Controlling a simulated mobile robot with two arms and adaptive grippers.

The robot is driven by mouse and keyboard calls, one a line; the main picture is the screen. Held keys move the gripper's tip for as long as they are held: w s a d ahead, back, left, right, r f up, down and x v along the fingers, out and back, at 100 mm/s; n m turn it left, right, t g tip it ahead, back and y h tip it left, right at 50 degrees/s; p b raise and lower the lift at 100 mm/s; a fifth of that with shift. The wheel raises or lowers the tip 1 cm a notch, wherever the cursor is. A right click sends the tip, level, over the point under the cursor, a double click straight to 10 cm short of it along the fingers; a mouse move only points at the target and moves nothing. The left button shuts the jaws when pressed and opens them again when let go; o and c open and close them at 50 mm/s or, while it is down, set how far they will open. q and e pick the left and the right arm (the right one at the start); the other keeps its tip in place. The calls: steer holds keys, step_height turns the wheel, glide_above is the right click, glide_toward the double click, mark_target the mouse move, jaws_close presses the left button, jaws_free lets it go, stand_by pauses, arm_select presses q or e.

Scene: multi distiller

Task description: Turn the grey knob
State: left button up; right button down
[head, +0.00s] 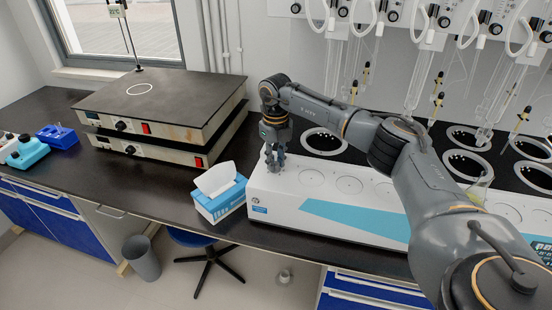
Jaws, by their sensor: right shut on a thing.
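The white multi distiller (288,200) stands on the dark bench, with a blue stripe on its front. My right gripper (275,163) points down at the left end of its top panel. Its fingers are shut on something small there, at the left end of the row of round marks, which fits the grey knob. The fingers hide the knob, so I cannot tell how far it is turned. My left gripper is not in view.
A tissue box (219,201) stands just left of the distiller. Two stacked hot plates (165,108) are at the back left. Blue racks (57,136) are at far left. Glass tubes hang behind the distiller's round openings (322,141). A stool (207,255) and a bin (141,258) are below.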

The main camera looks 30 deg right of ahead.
steer(key=m, duration=0.3)
steer(key=shift+r+m+p, duration=0.1)
steer(key=shift+m+p, duration=0.2)
steer(key=shift+p, duration=0.1)
steer(key=m, duration=0.3)
steer(key=shift+m+p, duration=0.3)
steer(key=shift+p, duration=0.1)
steer(key=m+p, duration=0.1)
steer(key=m, duration=0.2)
steer(key=shift+m, duration=0.4)
steer(key=shift+w+m+p, duration=0.1)
steer(key=shift+m+p, duration=0.35)
steer(key=shift+m, duration=1.35)
steer(key=c, duration=1.2)
jaws_free()
steer(key=shift+o, duration=0.2)
